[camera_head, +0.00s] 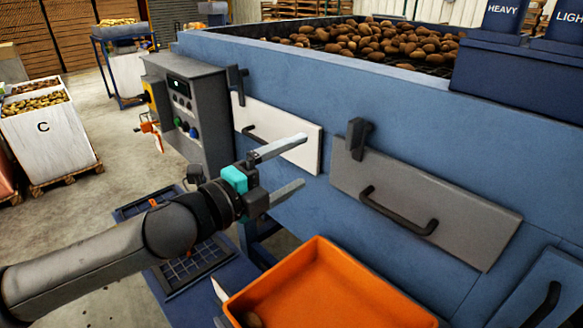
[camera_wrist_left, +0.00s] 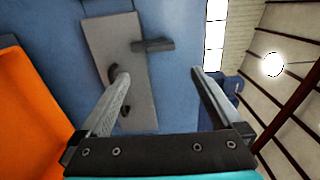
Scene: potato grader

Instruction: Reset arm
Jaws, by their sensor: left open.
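My left gripper (camera_head: 284,168) is open and empty in the head view, its two grey fingers apart in front of the blue grader (camera_head: 285,72). It hangs beside the white panel (camera_head: 305,143) with a black handle, and to the left of the grey panel (camera_head: 440,215). In the left wrist view my open left gripper (camera_wrist_left: 160,85) faces a grey panel (camera_wrist_left: 125,65) with a black handle and a dark latch. One finger hides part of that handle. My right gripper is in neither view.
An orange tray (camera_head: 325,285) lies below the gripper with a potato (camera_head: 250,320) in it. A grey control box (camera_head: 190,110) stands left of the gripper. Potatoes (camera_head: 385,42) fill the grader's top. A white crate marked C (camera_head: 45,135) stands on a pallet at far left.

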